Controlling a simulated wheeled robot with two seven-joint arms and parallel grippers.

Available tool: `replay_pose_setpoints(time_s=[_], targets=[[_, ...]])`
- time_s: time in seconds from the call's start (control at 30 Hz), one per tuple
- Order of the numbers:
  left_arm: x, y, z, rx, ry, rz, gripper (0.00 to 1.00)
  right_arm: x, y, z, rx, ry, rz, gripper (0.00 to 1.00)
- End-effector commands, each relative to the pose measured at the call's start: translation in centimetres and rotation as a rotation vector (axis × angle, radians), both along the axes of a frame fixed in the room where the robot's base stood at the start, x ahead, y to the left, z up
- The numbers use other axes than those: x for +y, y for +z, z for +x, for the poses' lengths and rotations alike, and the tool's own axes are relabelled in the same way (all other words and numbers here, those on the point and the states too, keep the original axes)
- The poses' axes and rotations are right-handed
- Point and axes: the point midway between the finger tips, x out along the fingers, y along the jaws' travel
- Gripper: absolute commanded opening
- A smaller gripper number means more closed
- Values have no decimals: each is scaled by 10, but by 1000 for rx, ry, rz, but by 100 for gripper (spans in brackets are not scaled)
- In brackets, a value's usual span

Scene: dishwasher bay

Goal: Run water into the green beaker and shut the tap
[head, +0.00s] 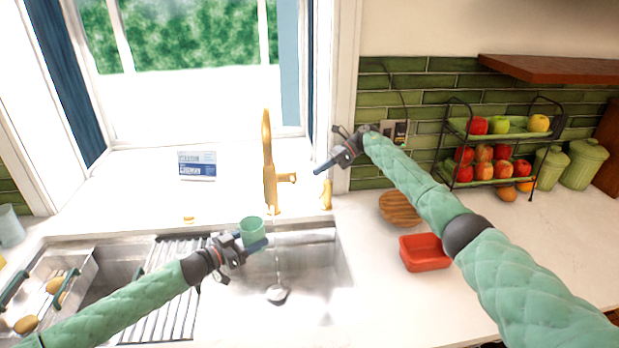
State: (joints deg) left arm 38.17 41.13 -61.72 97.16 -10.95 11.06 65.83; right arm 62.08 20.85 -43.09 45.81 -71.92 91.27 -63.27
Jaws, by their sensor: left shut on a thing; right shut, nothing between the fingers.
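The green beaker (252,231) is upright above the sink, its open top upward. My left gripper (246,250) is shut on it. The golden tap (268,165) stands behind the sink, with its side handle (288,178) pointing right. A thin pale line like running water (277,250) drops below the tap, just right of the beaker, toward the drain (277,293). The inside of the beaker is too small to tell any water level. My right gripper (322,171) is shut and empty, a little right of the tap handle, with a gap between them.
A golden dispenser (326,194) stands right of the tap. A drying rack (175,310) and a tray (50,285) lie left in the sink. A red dish (425,252), a wooden round (399,208) and a fruit rack (487,150) are on the right counter.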

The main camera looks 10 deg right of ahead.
Motion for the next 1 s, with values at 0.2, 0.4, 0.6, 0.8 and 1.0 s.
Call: replay_pose_setpoints(time_s=[0.2,0.4,0.6,0.8,1.0], targets=[[-9,1,5,-1,-1,-2,38,-18,10,3,1,0,0,0],[-42,1,26,-2,-1,-3,38,-19,10,3,1,0,0,0],[-61,1,39,-1,0,-1,38,-19,10,3,1,0,0,0],[-62,0,40,0,0,0,38,-18,10,3,1,0,0,0],[-62,0,40,0,0,0,38,-18,10,3,1,0,0,0]])
